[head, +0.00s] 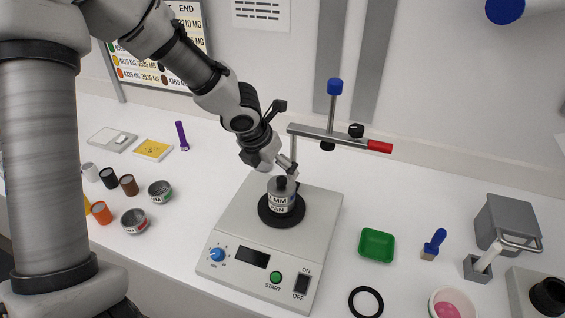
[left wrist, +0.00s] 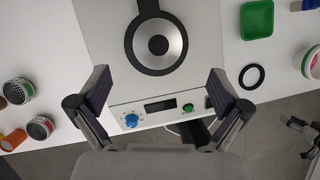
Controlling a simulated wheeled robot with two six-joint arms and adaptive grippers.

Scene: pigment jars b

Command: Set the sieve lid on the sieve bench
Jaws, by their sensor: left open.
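The sieve bench (head: 232,222) is a pale machine with a blue knob, display, green START button and ON/OFF switch. A short sieve stack (head: 279,207) labelled "MM" and "PAN" stands upright on its round black base. A round silver-grey sieve lid with a dark knob (head: 281,183) sits on top of the stack; from above, the lid (left wrist: 172,47) looks centred inside the black ring. My left gripper (head: 284,170) is just above and behind the lid knob. In the left wrist view the left gripper (left wrist: 158,80) is open with nothing between its fingers.
A post with a horizontal clamp bar (head: 335,136) rises behind the bench. A green tray (head: 377,245), a black ring (head: 365,302), a brush (head: 433,245) and a pink-filled bowl (head: 452,304) lie to the right. Jars and tins (head: 135,221) stand to the left.

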